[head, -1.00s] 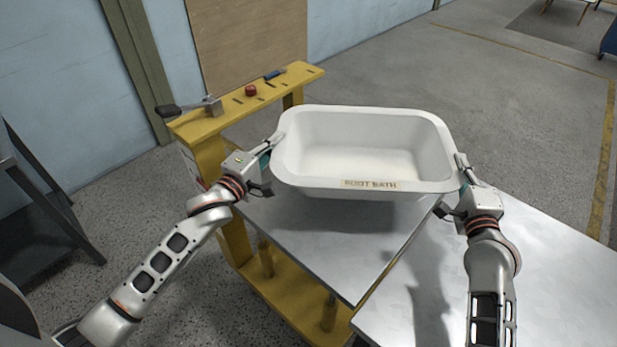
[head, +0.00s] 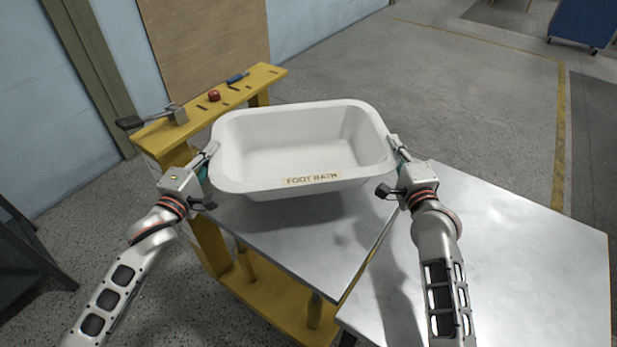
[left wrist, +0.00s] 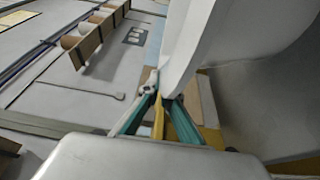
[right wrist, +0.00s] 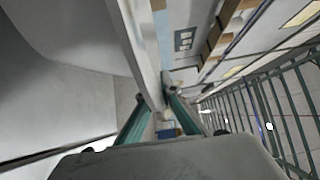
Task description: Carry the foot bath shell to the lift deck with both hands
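The white foot bath shell (head: 300,182), labelled FOOT BATH, is upright and roughly level. It appears to hang a little above the lift deck (head: 290,235), a grey metal top on a yellow frame. My left gripper (head: 208,156) is shut on its left rim, and the rim also shows between the fingers in the left wrist view (left wrist: 185,50). My right gripper (head: 397,147) is shut on its right rim, which shows between the fingers in the right wrist view (right wrist: 145,60). The shell hides the deck's far part.
A bare grey metal table (head: 500,250) adjoins the deck on the right, with a narrow seam between. A yellow rail (head: 225,98) at the deck's far left carries a red button (head: 213,96), a blue-handled item (head: 237,77) and a dark-handled lever (head: 150,119).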

